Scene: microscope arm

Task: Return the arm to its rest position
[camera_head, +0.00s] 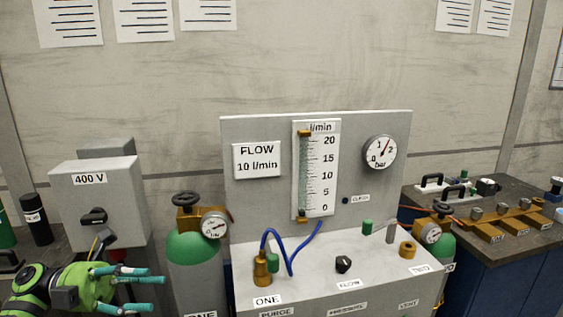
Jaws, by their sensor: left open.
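My left gripper (154,290), green with teal fingers, is at the lower left with its fingers spread and nothing between them. Its fingers point right, in front of the grey 400 V box (92,200) and left of the green-shouldered gas cylinder (192,248). My left arm (35,290) comes in from the left edge. The gripper appears apart from the cylinder. My right gripper is out of view. No microscope shows in this view.
A grey flow panel (260,205) with a gauge (380,152) stands in the middle. A blue hose (291,262) loops over its bench. A second cylinder (440,245) stands at right, beside a dark bench (480,240) with fittings. A black bottle (36,218) stands far left.

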